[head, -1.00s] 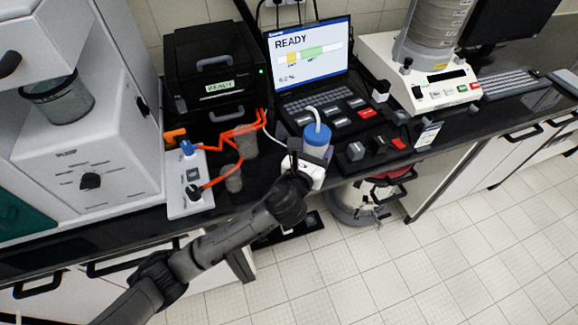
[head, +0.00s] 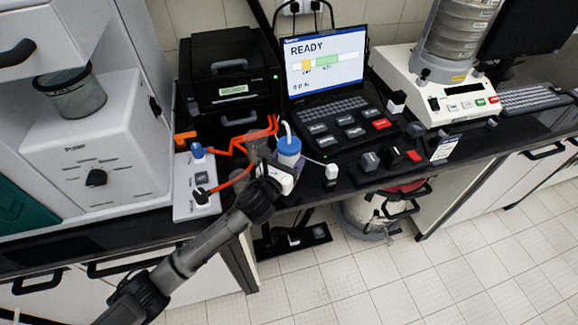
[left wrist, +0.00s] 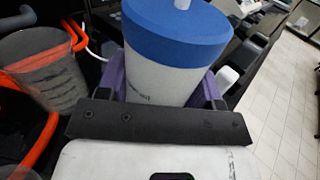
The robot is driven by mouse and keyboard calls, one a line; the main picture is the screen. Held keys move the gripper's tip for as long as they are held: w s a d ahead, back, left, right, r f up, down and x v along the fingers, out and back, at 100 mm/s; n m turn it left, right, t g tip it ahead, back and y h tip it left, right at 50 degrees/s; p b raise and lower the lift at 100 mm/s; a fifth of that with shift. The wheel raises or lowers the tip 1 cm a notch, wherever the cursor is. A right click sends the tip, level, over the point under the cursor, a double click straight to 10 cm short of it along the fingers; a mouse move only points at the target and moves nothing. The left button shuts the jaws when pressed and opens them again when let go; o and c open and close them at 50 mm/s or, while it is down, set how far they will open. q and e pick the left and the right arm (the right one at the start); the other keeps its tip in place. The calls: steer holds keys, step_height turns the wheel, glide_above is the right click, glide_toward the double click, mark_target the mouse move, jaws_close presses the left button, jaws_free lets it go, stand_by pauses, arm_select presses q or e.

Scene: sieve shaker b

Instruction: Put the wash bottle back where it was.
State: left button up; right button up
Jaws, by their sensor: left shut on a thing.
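The wash bottle (head: 289,147), white with a blue cap and a pale bent spout, is upright in my left gripper (head: 284,165) near the bench's front edge. In the left wrist view its blue cap and white body (left wrist: 165,70) fill the middle. The purple fingers of my left gripper (left wrist: 163,88) are on either side of the bottle, shut on it. The bottle's base is hidden, so I cannot tell whether it touches the bench. My right gripper is not in view.
A clear cup with grey contents (left wrist: 42,75) and orange tubing (head: 233,183) stand close left of the bottle. A laptop (head: 326,62) is behind; small dark blocks (head: 370,161) and a sieve shaker (head: 430,88) are right.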

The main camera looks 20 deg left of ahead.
arm_select(q)
steer(key=shift+s+f+b, duration=0.1)
steer(key=shift+f+b, duration=0.2)
steer(key=shift+f, duration=0.95)
steer(key=shift+f, duration=0.15)
steer(key=o, duration=0.6)
steer(key=shift+s, duration=0.25)
steer(key=s, duration=0.3)
steer(key=s+a+p, duration=0.1)
steer(key=s, duration=0.7)
steer(key=shift+s+a+p, duration=0.15)
steer(key=shift+a+p, duration=0.2)
